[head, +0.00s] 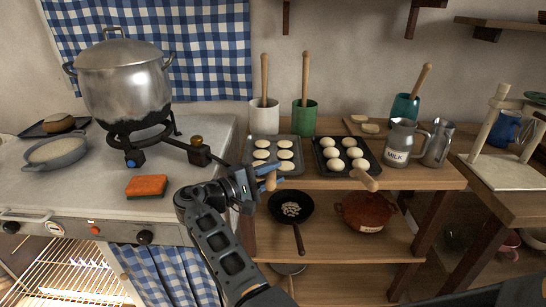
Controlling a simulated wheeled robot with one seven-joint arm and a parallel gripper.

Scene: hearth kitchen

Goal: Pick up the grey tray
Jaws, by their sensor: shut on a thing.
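The grey tray (273,149) is at the left end of the wooden table's top, beside the stove. It carries several pale dough rounds. My gripper (268,180) is at the tray's near edge, shut on what looks like its short wooden handle. The gripper and wrist partly hide the handle and the tray's near left corner. The tray looks level; I cannot tell whether it rests on the table or is slightly above it.
A dark tray (318,160) of dough rounds lies close on the right. White (264,118) and green (305,119) utensil crocks stand just behind. The stove with a big pot (124,80) is left. A skillet (290,200) and red pot (365,212) sit on the shelf below.

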